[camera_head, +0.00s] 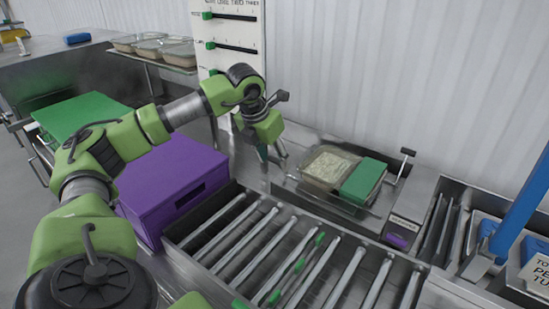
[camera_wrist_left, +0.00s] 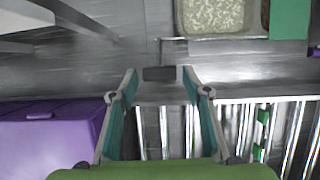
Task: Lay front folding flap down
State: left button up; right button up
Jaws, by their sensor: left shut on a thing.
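My left gripper (camera_head: 273,156) reaches over the left front side of the metal station, left of a clear tray of rice (camera_head: 329,167). In the left wrist view its two fingers (camera_wrist_left: 160,74) are shut on a small dark grip piece (camera_wrist_left: 159,74), seemingly the front folding flap's handle. The metal below that piece looks like the flap, but its angle cannot be told. In the head view the gripper hides the grip piece. A green block (camera_head: 363,181) sits beside the rice tray. My right gripper is not in view.
A roller conveyor (camera_head: 232,228) runs along the front. A purple crate (camera_head: 172,184) stands close at the left. A black-ended lever (camera_head: 407,153) rises right of the green block. Several food trays (camera_head: 160,46) sit on a rack behind, beside a white board (camera_head: 229,39).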

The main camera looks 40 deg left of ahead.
pick_arm(q)
jog(key=shift+o, duration=0.8)
jog(key=shift+s, duration=0.1)
jog(key=shift+s+r+p, duration=0.1)
jog(key=shift+r+p, duration=0.25)
jog(key=shift+r, duration=0.1)
jog(key=p+v, duration=0.3)
jog(key=v, duration=0.3)
jog(key=shift+s, duration=0.1)
